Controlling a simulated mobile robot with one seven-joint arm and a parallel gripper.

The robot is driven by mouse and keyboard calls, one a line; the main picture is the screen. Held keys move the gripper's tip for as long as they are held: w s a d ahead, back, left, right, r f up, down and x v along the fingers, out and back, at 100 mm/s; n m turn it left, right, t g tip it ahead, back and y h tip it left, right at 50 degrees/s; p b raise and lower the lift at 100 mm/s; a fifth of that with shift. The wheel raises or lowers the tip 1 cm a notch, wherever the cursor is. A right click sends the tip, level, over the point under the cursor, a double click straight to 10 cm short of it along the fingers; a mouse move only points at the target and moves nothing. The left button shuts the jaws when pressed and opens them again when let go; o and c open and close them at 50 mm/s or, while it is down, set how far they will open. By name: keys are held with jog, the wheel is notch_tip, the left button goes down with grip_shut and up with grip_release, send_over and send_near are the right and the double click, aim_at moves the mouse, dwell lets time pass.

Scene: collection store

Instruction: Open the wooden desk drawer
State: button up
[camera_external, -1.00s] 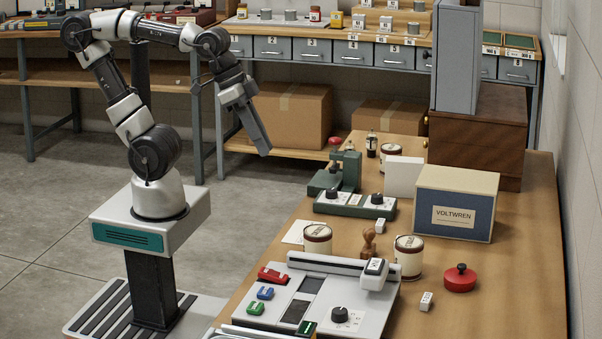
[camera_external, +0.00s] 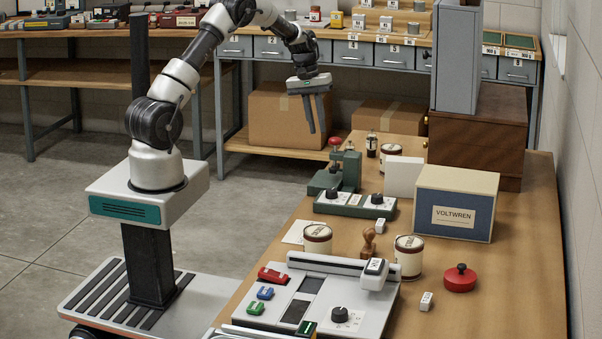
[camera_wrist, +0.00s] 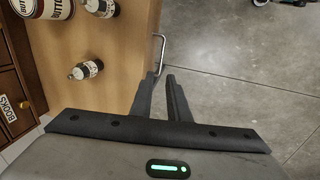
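The wooden desk (camera_external: 530,260) fills the right foreground in the external view; its top also shows in the wrist view (camera_wrist: 112,45). A metal bar handle (camera_wrist: 160,50) stands out from the desk's edge in the wrist view. The drawer front below it is seen too edge-on to tell its outline, and the external view does not show it. My gripper (camera_external: 315,130) points down beside the desk's far left edge.
Small bottles (camera_wrist: 88,69) stand on the desk close to that edge. A dark wood cabinet (camera_external: 478,145) stands at the desk's far end. A green press (camera_external: 338,175) stands near the left edge. Cardboard boxes (camera_external: 285,115) sit behind my gripper.

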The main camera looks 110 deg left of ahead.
notch_tip(320, 180, down, 18)
jog(key=w+b, duration=0.2)
jog(key=b, duration=0.1)
jog(key=shift+w+a+r+b, duration=0.2)
jog(key=shift+w+r+b, duration=0.05)
jog(key=shift+w+b, duration=0.15)
grip_shut()
dwell(1.2)
